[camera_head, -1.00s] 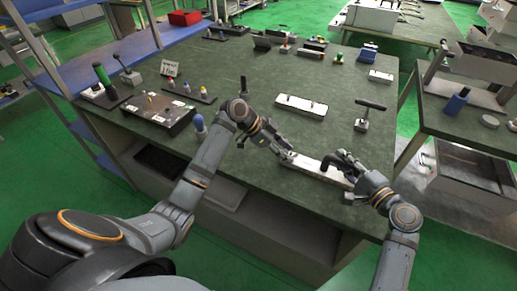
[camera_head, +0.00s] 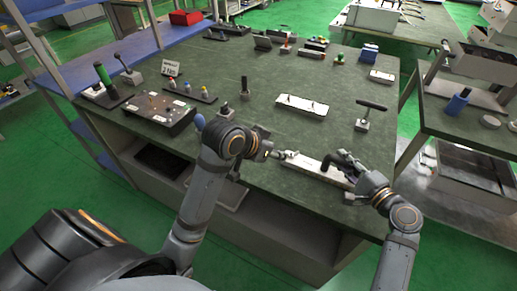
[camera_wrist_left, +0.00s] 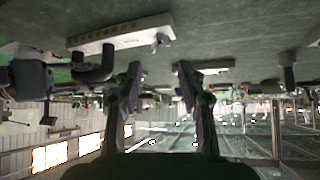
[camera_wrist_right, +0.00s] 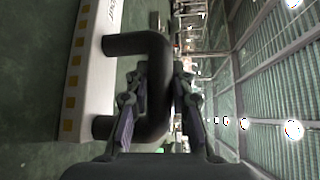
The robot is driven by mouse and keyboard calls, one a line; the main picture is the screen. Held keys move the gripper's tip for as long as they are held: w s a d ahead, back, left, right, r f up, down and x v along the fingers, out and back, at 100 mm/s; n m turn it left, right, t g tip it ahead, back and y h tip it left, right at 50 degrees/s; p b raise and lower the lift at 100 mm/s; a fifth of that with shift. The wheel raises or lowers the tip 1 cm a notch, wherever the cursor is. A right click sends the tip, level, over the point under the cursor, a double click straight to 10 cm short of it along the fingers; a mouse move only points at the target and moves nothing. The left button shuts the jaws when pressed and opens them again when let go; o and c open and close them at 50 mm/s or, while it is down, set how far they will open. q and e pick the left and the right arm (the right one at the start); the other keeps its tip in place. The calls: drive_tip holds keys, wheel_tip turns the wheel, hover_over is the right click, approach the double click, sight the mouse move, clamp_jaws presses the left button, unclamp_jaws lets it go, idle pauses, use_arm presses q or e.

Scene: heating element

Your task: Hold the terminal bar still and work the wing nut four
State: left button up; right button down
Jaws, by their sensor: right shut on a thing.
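The white terminal bar (camera_head: 318,167) lies on the green bench top near its front edge; its row of orange squares shows in the left wrist view (camera_wrist_left: 112,41). A black bent handle (camera_wrist_right: 152,44) stands up from one end. My right gripper (camera_head: 354,182) is shut on this handle, with a finger on either side in the right wrist view (camera_wrist_right: 160,88). A small grey wing nut (camera_wrist_left: 160,41) sits at the bar's other end. My left gripper (camera_head: 274,154) is open and empty, short of the wing nut; its spread fingers show in the left wrist view (camera_wrist_left: 160,72).
A second white bar (camera_head: 302,105) lies farther back. A T-handled tool (camera_head: 364,117) stands to the right. A dark panel (camera_head: 152,112) and a rack of coloured pieces (camera_head: 190,93) are at the left. The bench between the two white bars is clear.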

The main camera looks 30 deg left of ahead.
use_arm(q)
drive_tip(key=shift+s+a+r+m+g+h, duration=0.3)
drive_tip(key=shift+s+a+m+g, duration=0.2)
drive_tip(key=shift+m, duration=1.7)
drive_tip(key=shift+s+a+r+m+g+h, duration=0.25)
drive_tip(key=shift+s+a+m+g, duration=0.3)
drive_tip(key=shift+m, duration=1.65)
drive_tip(key=shift+s+a+r+m+g+h, duration=0.2)
drive_tip(key=shift+s+a+m+g+h, duration=0.3)
drive_tip(key=shift+m, duration=1.7)
drive_tip(key=shift+w+a, duration=0.1)
drive_tip(key=shift+c, duration=0.3)
